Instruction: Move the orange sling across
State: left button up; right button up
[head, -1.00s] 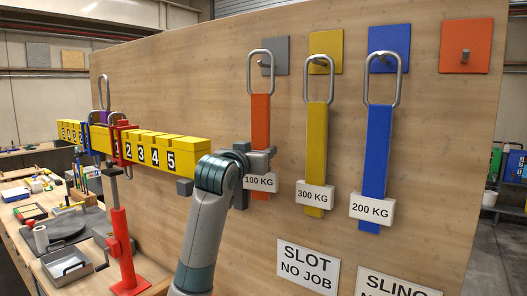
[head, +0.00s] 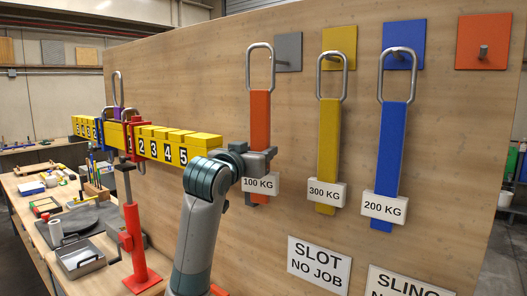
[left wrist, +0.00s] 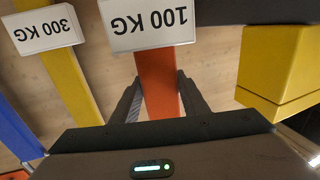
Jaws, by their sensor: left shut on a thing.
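The orange sling (head: 260,118), with a steel loop on top and a white 100 KG tag (head: 260,184), is upright in front of the wooden board. Its loop appears left of the peg on the grey plate (head: 290,50), apart from it. My left gripper (head: 262,160) is shut on the orange strap near the tag; in the left wrist view, its fingers flank the strap (left wrist: 157,75). The orange plate (head: 484,42) at the far right has a bare peg. My right gripper is not in view.
The yellow 300 KG sling (head: 328,140) and blue 200 KG sling (head: 394,140) hang close to the right. A yellow numbered beam (head: 175,143) with slings on it extends left of the gripper. A red jack (head: 134,235) stands below it on the bench.

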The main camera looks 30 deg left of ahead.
pick_arm(q)
jog(key=s, duration=0.6)
jog(key=shift+a, duration=0.45)
dwell(1.2)
jog(key=d+f+m+h+b, duration=0.1)
jog(key=d+f+b, duration=0.35)
jog(key=f, duration=0.85)
jog(key=d+f+h+b, duration=0.1)
jog(key=d+f+b, duration=0.35)
jog(key=f, duration=0.95)
jog(key=s+d+f+b, duration=0.2)
jog(key=s+d+f, duration=0.1)
jog(key=f, duration=0.5)
jog(key=s+d+f+b, duration=0.2)
jog(key=s+d+f, duration=0.1)
jog(key=f, duration=0.4)
jog(key=s+d+f+b, duration=0.2)
jog(key=s+d+f, duration=0.2)
jog(key=f, duration=0.4)
jog(key=shift+d+f+b, duration=0.3)
jog(key=shift+d+b, duration=0.05)
jog(key=shift+s, duration=0.1)
